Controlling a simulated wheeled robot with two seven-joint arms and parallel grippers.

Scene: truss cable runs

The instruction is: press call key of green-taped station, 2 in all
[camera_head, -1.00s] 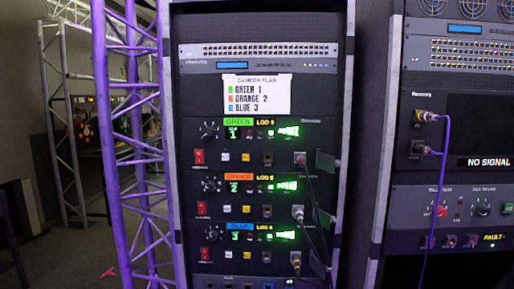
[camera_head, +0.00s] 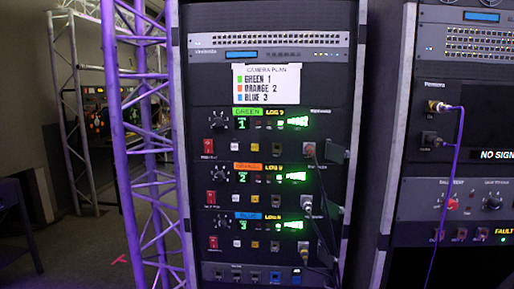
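The green-taped station is the top of three similar units in the middle rack. Its green tape (camera_head: 246,112) sits above a lit green display reading 1 (camera_head: 242,124). Below are a red rocker switch (camera_head: 208,147), a pale square key (camera_head: 237,146) and a second small key (camera_head: 255,147). Key lettering is too small to read, so I cannot tell which is the call key. Neither of my grippers is in view.
Orange-taped (camera_head: 246,166) and blue-taped (camera_head: 246,215) units sit below. A camera plan card (camera_head: 266,88) hangs above. A purple-lit truss (camera_head: 150,150) stands close at the rack's left. Another rack with a purple cable (camera_head: 457,150) stands at right. Floor shows at left.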

